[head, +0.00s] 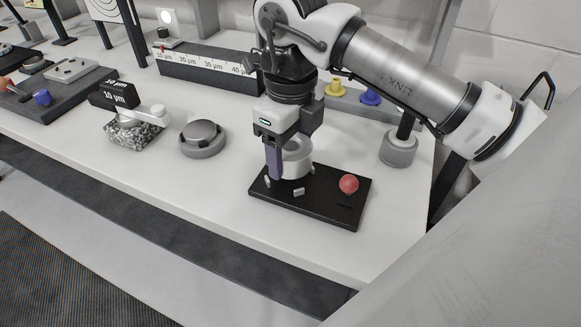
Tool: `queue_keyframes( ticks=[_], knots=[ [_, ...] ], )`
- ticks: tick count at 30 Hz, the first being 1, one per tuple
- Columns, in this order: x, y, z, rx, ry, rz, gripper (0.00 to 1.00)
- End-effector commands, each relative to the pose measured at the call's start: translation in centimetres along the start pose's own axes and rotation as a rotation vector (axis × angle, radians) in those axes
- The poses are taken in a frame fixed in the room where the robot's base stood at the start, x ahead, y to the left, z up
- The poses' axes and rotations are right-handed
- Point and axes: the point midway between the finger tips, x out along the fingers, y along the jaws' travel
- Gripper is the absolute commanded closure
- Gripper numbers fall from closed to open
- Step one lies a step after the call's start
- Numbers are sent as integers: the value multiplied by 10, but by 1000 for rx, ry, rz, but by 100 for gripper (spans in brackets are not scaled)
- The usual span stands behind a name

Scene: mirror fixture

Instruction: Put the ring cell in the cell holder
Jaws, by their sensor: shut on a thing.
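The ring cell (301,158) is a pale grey ring held in my gripper (284,165). My gripper points down and is shut on the ring's wall, with one purple-grey finger showing on the left and the other mostly hidden. The cell holder (305,206) is a flat black plate with several short pale pegs and a red ball (348,183) at its right. The ring is over the back part of the plate, close to the pegs. I cannot tell whether its underside touches the plate.
A grey round knob-like part (203,138) and a granite block (133,133) with a 10 µm display stand to the left. A scale bar (208,68) is behind. A grey post base (398,148) stands to the right.

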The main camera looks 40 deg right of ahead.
Motion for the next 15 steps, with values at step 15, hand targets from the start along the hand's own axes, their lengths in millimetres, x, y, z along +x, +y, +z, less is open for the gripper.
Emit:
queue_keyframes(
  ticks=[15],
  knots=[
    [34,0,0,0,-1,0,66]
  ],
)
